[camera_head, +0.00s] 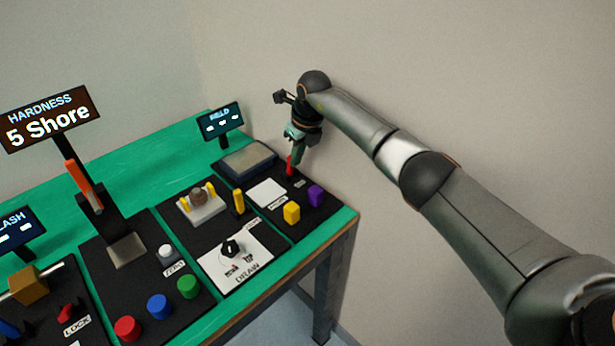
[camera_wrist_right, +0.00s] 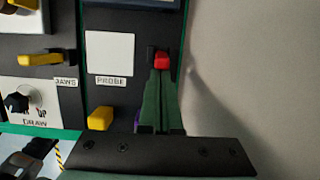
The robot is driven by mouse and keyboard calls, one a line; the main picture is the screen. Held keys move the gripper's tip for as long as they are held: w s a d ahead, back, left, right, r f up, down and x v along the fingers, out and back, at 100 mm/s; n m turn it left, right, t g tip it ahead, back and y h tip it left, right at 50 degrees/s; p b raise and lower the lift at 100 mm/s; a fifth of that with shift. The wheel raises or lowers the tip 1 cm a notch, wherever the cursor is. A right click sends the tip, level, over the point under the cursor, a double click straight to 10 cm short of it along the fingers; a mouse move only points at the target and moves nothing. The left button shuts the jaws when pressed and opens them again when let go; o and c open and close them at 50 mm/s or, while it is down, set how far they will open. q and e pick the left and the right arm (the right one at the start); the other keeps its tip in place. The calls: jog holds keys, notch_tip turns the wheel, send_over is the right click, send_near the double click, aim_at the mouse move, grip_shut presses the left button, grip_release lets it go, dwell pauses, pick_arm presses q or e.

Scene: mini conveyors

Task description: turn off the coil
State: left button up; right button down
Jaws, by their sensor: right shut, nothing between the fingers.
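A red switch lever (camera_head: 290,166) stands at the right edge of the right-most black panel (camera_head: 267,208), on the green table. It also shows in the right wrist view (camera_wrist_right: 161,58), on a dark mount beside a white pad. My right gripper (camera_head: 296,153) points down from above with its fingers shut and empty, right at the lever. In the right wrist view the green fingertips (camera_wrist_right: 160,80) overlap the lever's near end. I cannot tell whether they touch it. The small label by the lever is not legible. The panel's display (camera_head: 220,123) appears to read FIELD, with dashes. My left gripper is not in view.
A white pad (camera_head: 266,193), a yellow block (camera_head: 291,211) and a purple block (camera_head: 316,195) share the panel. Left of it are a yellow lever (camera_head: 238,202), a black DRAW knob (camera_head: 231,247) and a hardness station (camera_head: 127,250). A wall stands close behind the table.

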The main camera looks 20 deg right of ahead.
jog(key=shift+r, duration=0.15)
jog(key=shift+r+p, duration=0.65)
jog(key=shift+r, duration=0.05)
jog(key=v, duration=1.2)
jog(key=shift+r+b, duration=0.25)
jog(key=shift+b, duration=0.1)
jog(key=shift+s+d+f, duration=0.1)
jog(key=shift+s, duration=0.1)
